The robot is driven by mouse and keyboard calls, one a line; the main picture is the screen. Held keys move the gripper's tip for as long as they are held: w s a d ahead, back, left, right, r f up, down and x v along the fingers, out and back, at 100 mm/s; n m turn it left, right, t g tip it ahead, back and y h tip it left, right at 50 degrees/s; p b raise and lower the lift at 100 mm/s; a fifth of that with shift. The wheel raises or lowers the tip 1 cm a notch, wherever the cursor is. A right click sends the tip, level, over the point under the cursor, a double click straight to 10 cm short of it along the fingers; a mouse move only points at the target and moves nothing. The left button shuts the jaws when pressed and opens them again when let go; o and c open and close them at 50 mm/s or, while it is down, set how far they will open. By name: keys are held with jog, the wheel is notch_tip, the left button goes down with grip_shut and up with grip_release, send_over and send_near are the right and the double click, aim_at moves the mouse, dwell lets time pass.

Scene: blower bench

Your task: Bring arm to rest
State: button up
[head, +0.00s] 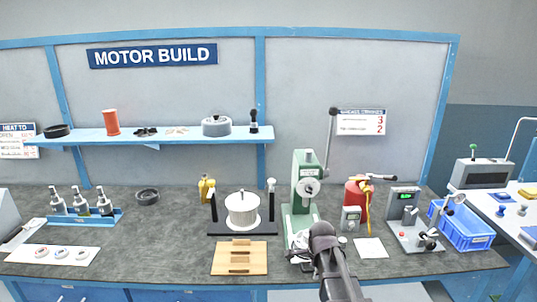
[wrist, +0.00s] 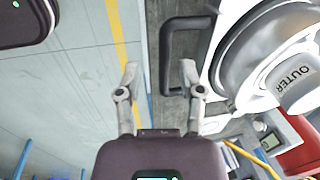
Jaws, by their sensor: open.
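My gripper (wrist: 160,78) is open in the wrist view, its two grey fingers apart with nothing held between them. In the head view my dark arm reaches up from the bottom edge to the front of the green arbor press (head: 305,190). The fingers are small and partly hidden there. In the wrist view a dark bar-shaped handle (wrist: 168,45) lies beyond the fingertips. I cannot tell whether anything touches the fingers.
A wooden block (head: 240,258) and a white pot-like part (head: 242,209) on a black stand are left of the press. A red extinguisher-like can (head: 357,195), a grey test fixture (head: 415,236) and a blue bin (head: 461,228) are right. Open floor (wrist: 75,100) lies beyond the bench edge.

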jog(key=s+r+n+g+p, duration=0.1)
jog(key=s+r+n+p, duration=0.1)
jog(key=s+n, duration=0.5)
jog(key=s+r+n+g+p, duration=0.1)
jog(key=s+r+n+p, duration=0.2)
jog(key=s+n, duration=0.4)
jog(key=n, duration=0.3)
